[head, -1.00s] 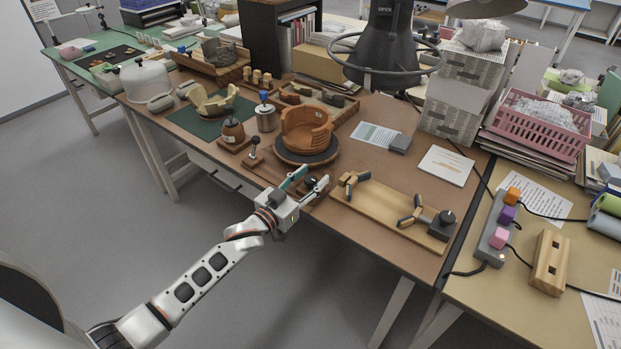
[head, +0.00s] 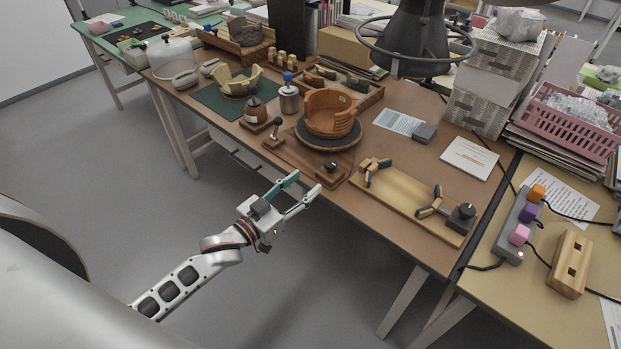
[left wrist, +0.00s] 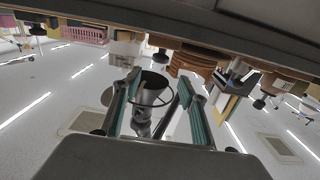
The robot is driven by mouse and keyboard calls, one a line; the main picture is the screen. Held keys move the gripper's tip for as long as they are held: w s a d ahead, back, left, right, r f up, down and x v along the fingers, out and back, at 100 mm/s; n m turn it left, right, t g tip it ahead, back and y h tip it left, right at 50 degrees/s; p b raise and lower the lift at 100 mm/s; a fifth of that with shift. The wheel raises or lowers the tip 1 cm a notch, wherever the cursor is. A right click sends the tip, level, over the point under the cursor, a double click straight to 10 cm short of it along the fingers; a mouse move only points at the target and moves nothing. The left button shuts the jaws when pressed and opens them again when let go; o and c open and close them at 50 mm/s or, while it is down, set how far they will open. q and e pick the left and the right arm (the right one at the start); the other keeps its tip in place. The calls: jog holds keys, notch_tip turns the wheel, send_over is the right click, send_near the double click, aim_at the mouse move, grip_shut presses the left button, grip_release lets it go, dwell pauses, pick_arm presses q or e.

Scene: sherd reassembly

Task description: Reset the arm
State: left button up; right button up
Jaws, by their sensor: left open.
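My left gripper (head: 303,187) is open and empty, in front of the brown workbench (head: 400,215) near its front edge. Its two fingers are spread in the left wrist view (left wrist: 158,95), with nothing between them held. Beyond it on the bench, an orange-brown partly rebuilt pot (head: 330,113) stands on a dark round turntable (head: 322,139). A wooden base with a dark knob (head: 331,168) lies in front of the turntable, nearest the gripper. My right gripper is not in view.
A wooden board with clamps (head: 405,205) lies to the right along the bench edge. A black lamp (head: 416,35) hangs over the back. A green mat (head: 222,95) with a pale bowl is at left. The floor in front is clear.

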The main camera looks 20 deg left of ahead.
pick_arm(q)
jog(key=shift+s+f, duration=0.1)
jog(key=shift+s, duration=0.1)
dwell(0.4)
jog(key=s+d+f+g+y, duration=0.1)
jog(key=s+f+g, duration=0.2)
jog(key=s+f, duration=0.6)
jog(key=s+d+f+g+y, duration=0.2)
jog(key=s+f, duration=0.6)
jog(key=s, duration=0.5)
jog(key=shift+s+d+f+g+y+p, duration=0.25)
jog(key=shift+f+g+p, duration=0.2)
jog(key=shift+g, duration=0.25)
